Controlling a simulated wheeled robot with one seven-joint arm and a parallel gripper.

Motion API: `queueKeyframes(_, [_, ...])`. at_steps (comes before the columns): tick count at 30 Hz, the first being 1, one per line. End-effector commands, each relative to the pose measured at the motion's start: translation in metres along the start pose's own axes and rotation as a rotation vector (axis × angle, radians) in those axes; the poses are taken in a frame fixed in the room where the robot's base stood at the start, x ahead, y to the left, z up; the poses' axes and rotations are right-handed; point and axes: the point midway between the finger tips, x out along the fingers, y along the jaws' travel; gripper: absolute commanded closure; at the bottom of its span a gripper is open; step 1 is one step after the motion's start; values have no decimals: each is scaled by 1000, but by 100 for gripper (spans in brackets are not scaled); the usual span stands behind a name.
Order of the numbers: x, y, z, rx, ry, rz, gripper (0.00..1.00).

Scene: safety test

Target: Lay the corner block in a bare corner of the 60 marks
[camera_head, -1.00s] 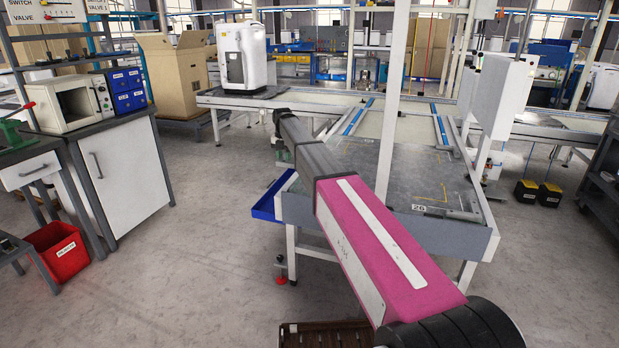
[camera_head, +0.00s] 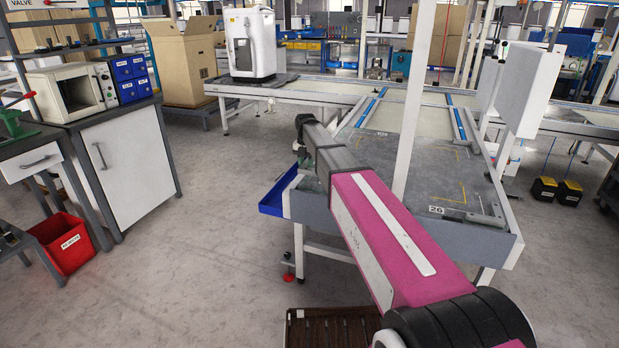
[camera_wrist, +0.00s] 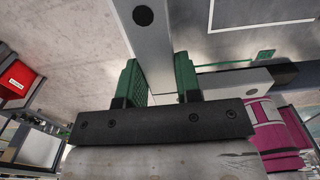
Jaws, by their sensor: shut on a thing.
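The corner block (camera_wrist: 155,45) is a pale grey metal piece with a dark round spot, held between the green fingers of my gripper (camera_wrist: 160,82) in the wrist view. It reaches out past the fingertips and widens at the top edge. In the head view my arm covers most of the gripper and the block, at the left side of the worktable. The grey worktable plate (camera_head: 410,178) carries yellow corner marks (camera_head: 460,152) and a "26" label (camera_head: 436,209). I cannot read a 60 label; my arm hides part of the plate.
A dark angled piece (camera_head: 482,217) lies at the plate's front right. A red bin (camera_head: 64,243) stands left; open floor lies between.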

Motion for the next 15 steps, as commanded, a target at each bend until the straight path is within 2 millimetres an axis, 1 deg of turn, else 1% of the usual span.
queueKeyframes(1, [6, -10, -8, 1, 1, -1, 100])
queueKeyframes(4, [12, -19, -13, 1, 0, 0, 100])
queueKeyframes(8, [18, -21, -14, 1, 0, 0, 100])
queueKeyframes(15, [48, -20, -13, 1, 1, -1, 100])
